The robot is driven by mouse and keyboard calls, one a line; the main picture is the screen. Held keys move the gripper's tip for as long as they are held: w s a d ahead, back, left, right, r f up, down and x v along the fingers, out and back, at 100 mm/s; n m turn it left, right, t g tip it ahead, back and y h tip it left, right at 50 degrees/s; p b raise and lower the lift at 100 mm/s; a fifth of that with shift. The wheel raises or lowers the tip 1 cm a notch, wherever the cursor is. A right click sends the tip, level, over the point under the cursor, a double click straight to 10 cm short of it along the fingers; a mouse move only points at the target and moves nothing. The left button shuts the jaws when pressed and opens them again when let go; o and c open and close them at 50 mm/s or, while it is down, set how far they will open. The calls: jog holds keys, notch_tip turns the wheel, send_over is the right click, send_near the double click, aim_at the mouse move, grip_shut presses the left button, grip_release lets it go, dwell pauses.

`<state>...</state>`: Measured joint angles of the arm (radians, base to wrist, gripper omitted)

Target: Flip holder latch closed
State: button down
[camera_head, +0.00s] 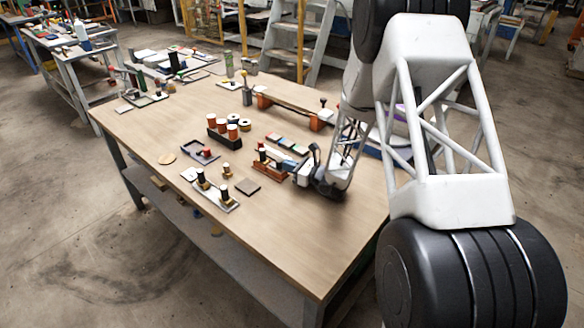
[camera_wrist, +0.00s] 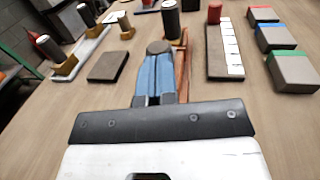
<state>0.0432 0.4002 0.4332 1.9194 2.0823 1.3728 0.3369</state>
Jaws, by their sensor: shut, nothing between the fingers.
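A reddish-brown holder (camera_head: 268,168) stands near the middle of the table in the head view. A dark cylinder (camera_head: 262,154) stands at its left end. In the wrist view the holder (camera_wrist: 182,62) shows as a narrow strip behind and right of my fingers, with the dark cylinder (camera_wrist: 170,18) beyond. My gripper (camera_wrist: 157,50) is shut, with its blue fingers together and nothing between them. In the head view my gripper (camera_head: 292,176) is low at the holder's right end. I cannot tell whether it touches. The latch is not clearly distinguishable and may be hidden by my fingers.
A dark flat square (camera_wrist: 108,66) lies left of my fingers. A white plate (camera_wrist: 85,50) with cylinders in cradles lies beyond it. A red-ended strip with white marks (camera_wrist: 226,50) and several colour-topped blocks (camera_wrist: 292,70) are on the right. The table's front (camera_head: 290,250) is clear.

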jog(key=shift+w+x, duration=0.3)
jog(key=shift+x, duration=1.2)
jog(key=shift+d, duration=0.15)
jog(key=shift+s+d, duration=0.1)
jog(key=v, duration=1.4)
jog(key=shift+s, duration=0.1)
